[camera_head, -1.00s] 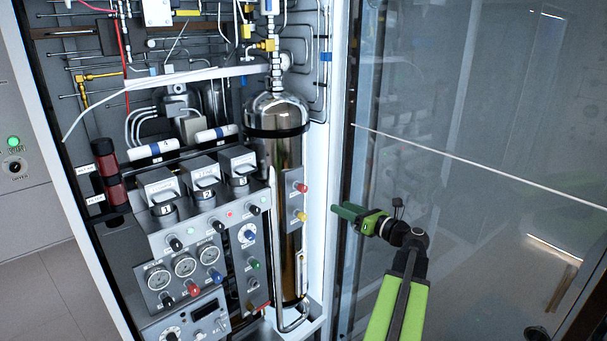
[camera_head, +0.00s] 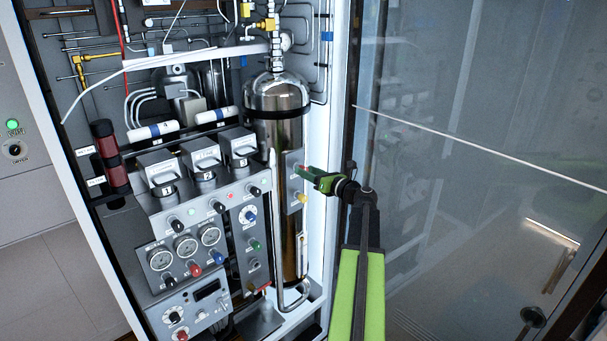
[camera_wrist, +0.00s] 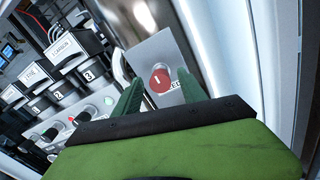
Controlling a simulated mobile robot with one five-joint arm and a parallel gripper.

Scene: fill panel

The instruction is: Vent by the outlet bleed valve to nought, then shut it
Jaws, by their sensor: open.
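A red knob (camera_wrist: 160,79) with a white mark sits on a small grey plate (camera_wrist: 150,48) in the wrist view. A label beside the knob is partly covered, so I cannot tell whether this is the outlet bleed valve. My gripper (camera_head: 304,172) is open, with its green fingers in front of the plate and the red knob between them in the wrist view. I see no contact. In the head view the fingers hide most of the red knob. A yellow knob (camera_head: 301,198) is below it on the same plate. Three round gauges (camera_head: 186,247) are on the lower left panel; their readings are too small to tell.
A shiny steel cylinder (camera_head: 275,98) stands behind the plate. Several black, red, blue and green knobs crowd the grey control panel (camera_head: 200,222) to the left. The white cabinet frame (camera_head: 330,120) and a glass pane (camera_head: 470,130) stand close on the right.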

